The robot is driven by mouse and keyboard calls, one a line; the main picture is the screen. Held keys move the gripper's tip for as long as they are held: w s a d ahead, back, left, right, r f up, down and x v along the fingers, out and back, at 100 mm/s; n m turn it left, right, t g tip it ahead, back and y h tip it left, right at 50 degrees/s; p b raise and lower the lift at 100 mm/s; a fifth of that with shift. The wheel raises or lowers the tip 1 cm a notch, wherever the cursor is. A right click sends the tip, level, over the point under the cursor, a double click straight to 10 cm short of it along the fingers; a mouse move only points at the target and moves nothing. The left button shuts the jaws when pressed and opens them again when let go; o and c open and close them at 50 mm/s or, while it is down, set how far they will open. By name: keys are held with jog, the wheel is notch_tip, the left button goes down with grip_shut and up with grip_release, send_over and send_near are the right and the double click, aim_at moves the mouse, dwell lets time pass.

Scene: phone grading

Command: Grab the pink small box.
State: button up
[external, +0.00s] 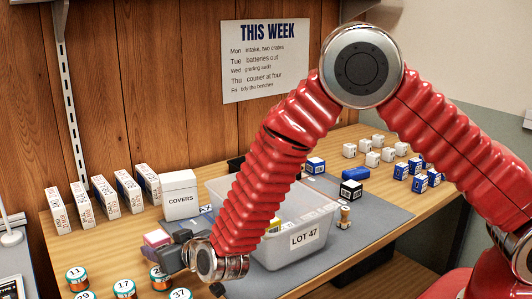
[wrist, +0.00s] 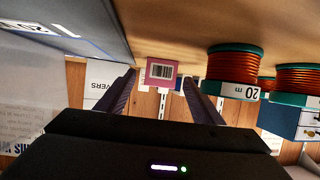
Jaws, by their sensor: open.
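The pink small box (wrist: 161,71) shows a white barcode label in the wrist view. It stands beyond my fingertips, roughly centred in the gap between the two fingers. In the external view a pink box (external: 156,238) shows just beyond my dark gripper (external: 174,246), which partly hides it. In the wrist view my gripper (wrist: 160,86) is open, with a dark finger on each side and nothing seen held between them. I cannot tell the exact distance from the fingertips to the box.
Cable spools (wrist: 233,72) stand close to the right finger in the wrist view. A white COVERS box (external: 180,193) stands behind the pink box. The LOT 47 bin (external: 318,222) is right of my gripper. Several white boxes line the back left.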

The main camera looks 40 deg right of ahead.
aim_at(162, 244)
jog(key=shift+x, duration=2.4)
jog(key=shift+r, duration=0.1)
jog(key=shift+c, duration=0.2)
jog(key=c, duration=1.1)
